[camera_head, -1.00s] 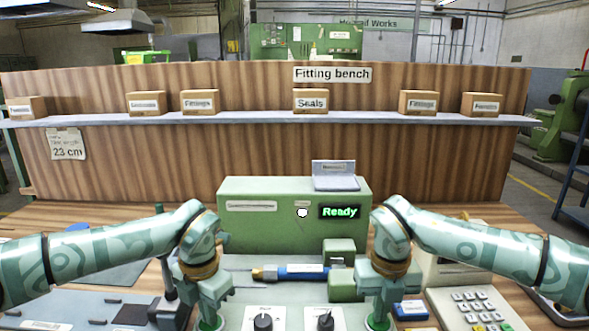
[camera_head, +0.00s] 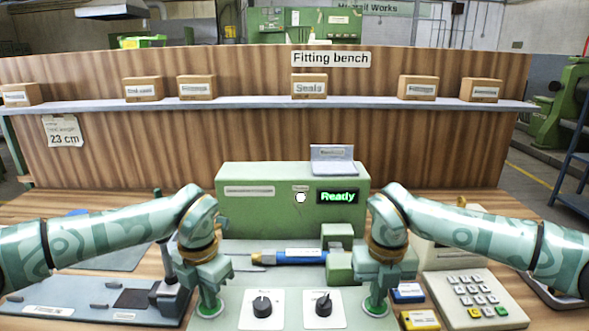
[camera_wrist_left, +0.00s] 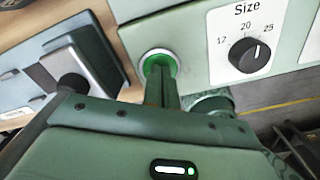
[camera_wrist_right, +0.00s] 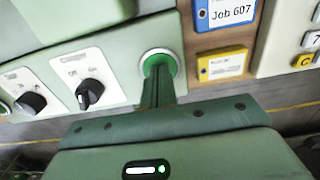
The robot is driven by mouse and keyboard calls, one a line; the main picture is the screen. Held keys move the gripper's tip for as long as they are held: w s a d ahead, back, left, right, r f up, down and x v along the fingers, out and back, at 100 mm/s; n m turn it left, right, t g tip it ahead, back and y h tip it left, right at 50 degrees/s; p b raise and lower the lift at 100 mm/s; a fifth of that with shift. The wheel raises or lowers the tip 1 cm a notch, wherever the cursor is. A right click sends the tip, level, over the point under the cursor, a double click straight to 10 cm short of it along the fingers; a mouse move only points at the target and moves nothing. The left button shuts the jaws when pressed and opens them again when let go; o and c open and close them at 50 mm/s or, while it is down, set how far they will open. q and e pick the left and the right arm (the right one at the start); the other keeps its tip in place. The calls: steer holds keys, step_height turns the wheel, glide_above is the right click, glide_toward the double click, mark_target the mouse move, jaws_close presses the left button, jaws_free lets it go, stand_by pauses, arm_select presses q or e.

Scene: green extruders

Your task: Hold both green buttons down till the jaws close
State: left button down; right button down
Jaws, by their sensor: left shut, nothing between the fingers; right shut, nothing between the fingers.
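The left green button (camera_wrist_left: 157,63) sits in a pale ring at the console's left end. My left gripper (camera_head: 208,299) is shut, empty and pointing down over it. The right green button (camera_wrist_right: 158,62) is at the console's right end, with my shut, empty right gripper (camera_head: 377,298) over it. The fingertips hide part of each button; I cannot tell whether either is pressed. The machine's green jaws, a back block (camera_head: 337,236) and a front block (camera_head: 339,269), stand apart. A blue-handled piece (camera_head: 298,257) with a brass end lies at them. The display (camera_head: 337,197) reads "Ready".
Two dials, left (camera_head: 262,306) and right (camera_head: 324,304), sit between the buttons. Blue (camera_head: 407,292) and yellow (camera_head: 420,320) tags and a keypad (camera_head: 473,298) are to the right. A grey-blue fixture (camera_head: 110,300) is left. The green machine housing (camera_head: 270,221) stands behind.

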arm_select(q)
steer(key=shift+s+f, duration=0.1)
steer(key=shift+f, duration=0.05)
arm_select(e)
steer(key=shift+f, duration=0.1)
step_height(320, 180, up, 8)
stand_by(0.9)
arm_select(q)
step_height(320, 180, up, 8)
stand_by(0.7)
